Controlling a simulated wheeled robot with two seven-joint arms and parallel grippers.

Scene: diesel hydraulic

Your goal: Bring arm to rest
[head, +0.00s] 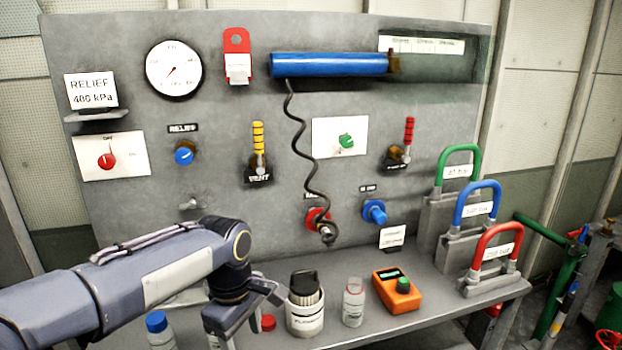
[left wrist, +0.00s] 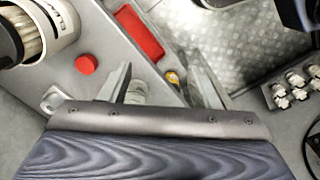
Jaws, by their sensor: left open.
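My left arm (head: 150,275) reaches in from the left over the bench, in front of the panel. Its gripper (head: 240,325) hangs down at the bench's front edge, beside a white pot (head: 305,312). In the left wrist view the two fingers of the gripper (left wrist: 165,85) stand apart, with nothing gripped between them. A small yellow-orange item (left wrist: 172,77) shows lower down between the fingers. A red cap (left wrist: 86,64) lies on the bench to the left of the fingers. My right gripper is in neither view.
A blue-capped bottle (head: 159,328) stands close under my arm. A clear bottle (head: 353,302) and an orange meter (head: 397,291) stand right of the pot. Weights with coloured handles (head: 493,245) are at the right. A black coiled hose (head: 305,150) hangs from the blue cylinder (head: 330,65).

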